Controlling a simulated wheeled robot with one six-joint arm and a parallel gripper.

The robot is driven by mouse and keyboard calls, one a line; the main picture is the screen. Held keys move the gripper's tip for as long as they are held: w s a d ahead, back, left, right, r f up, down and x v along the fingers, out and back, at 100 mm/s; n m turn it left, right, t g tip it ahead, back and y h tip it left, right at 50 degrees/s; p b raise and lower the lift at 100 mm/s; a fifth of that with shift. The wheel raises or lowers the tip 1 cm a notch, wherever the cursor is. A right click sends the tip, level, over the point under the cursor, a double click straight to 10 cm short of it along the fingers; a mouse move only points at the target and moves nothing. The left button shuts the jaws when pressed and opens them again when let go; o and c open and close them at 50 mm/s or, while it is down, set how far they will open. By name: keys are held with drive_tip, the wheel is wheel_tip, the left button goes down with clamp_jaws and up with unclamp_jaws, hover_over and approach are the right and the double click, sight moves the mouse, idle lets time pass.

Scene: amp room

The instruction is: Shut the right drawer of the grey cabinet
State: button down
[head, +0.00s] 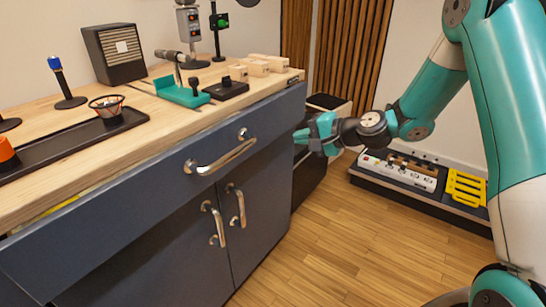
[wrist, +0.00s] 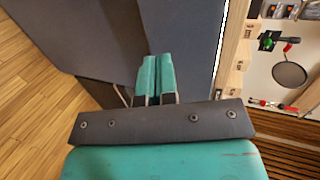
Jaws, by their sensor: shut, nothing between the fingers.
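The grey cabinet (head: 150,262) stands at the left under a wooden worktop, with two doors below. Its blue-grey drawer front (head: 125,197) with a metal bar handle (head: 222,157) runs along the top. A narrow gap with a yellow strip shows between worktop and drawer front at the left, so the drawer looks a little out; how far is hard to tell. My gripper (head: 301,138) is shut and empty, beside the right end of the drawer front. In the wrist view its teal fingers (wrist: 155,78) point at the blue-grey panel (wrist: 185,35); I cannot tell whether they touch.
The worktop (head: 100,160) holds a dark tray, a speaker box, a teal stand and wooden blocks. A low shelf unit (head: 325,102) stands beyond the cabinet. A black platform (head: 400,190) with a power strip and yellow rack is by the wall. The wooden floor (head: 350,255) is clear.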

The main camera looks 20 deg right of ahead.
wheel_tip(320, 180, down, 4)
drive_tip(key=d+t+y+b, duration=0.1)
drive_tip(key=t+b, duration=0.1)
drive_tip(key=b, duration=0.3)
drive_tip(key=t+p, duration=0.2)
drive_tip(key=p, duration=0.3)
approach(264, 131)
drive_tip(key=shift+m+y, duration=0.3)
drive_tip(key=shift+m, duration=0.1)
drive_tip(key=x, duration=0.7)
drive_tip(key=shift+w+a+f, duration=0.15)
